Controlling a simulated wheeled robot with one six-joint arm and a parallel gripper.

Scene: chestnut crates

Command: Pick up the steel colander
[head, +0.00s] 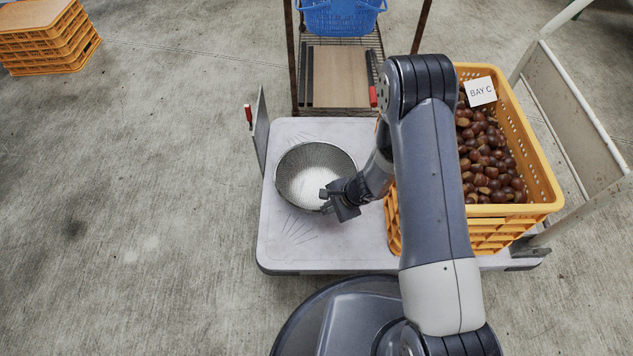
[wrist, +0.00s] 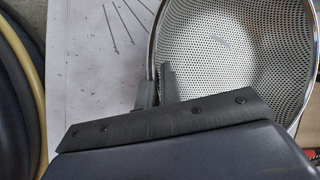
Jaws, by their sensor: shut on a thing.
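The steel colander (head: 300,165) is a round perforated bowl near the middle of the white platform in the head view. Its perforated inside wall and rim also fill the upper right of the wrist view (wrist: 235,45). My gripper (head: 326,202) reaches in from the right and is at the colander's lower right rim. In the wrist view its fingers (wrist: 157,84) are shut on the rim, one on each side of the wall. I cannot tell whether the colander's base touches the platform.
An orange crate of chestnuts (head: 548,190) with a BAY C card stands at the platform's right. The white platform (head: 290,245) is otherwise mostly clear. A wire rack with a board (head: 340,78) and a blue basket (head: 340,20) is behind. Stacked orange crates (head: 45,45) stand far left.

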